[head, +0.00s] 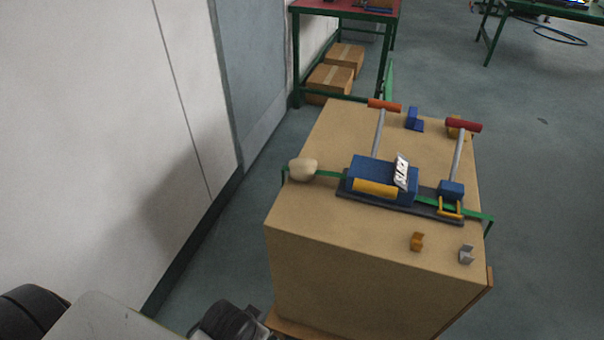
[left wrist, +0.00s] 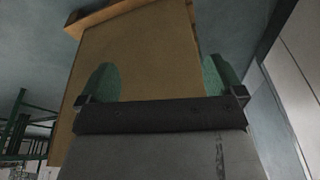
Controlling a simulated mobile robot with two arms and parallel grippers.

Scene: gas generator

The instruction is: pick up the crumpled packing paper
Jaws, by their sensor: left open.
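A pale beige lump, which looks like the crumpled packing paper (head: 303,169), lies at the left edge of the top of a large brown box (head: 365,285) in the head view. It is beside the end of a green strip. My left gripper (left wrist: 160,80) is open in the left wrist view, its two green fingers spread apart with nothing between them. A brown box face fills the view beyond the fingers. The paper cannot be made out there. Dark and grey parts of my arm show at the bottom left of the head view, low beside the box. My right gripper is not in view.
A blue device (head: 382,178) with a yellow front and tools with red and orange handles lie across the box top. Small orange (head: 417,241) and grey (head: 466,254) clips lie near its front edge. A white wall (head: 110,100) stands close on the left. Floor at right is clear.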

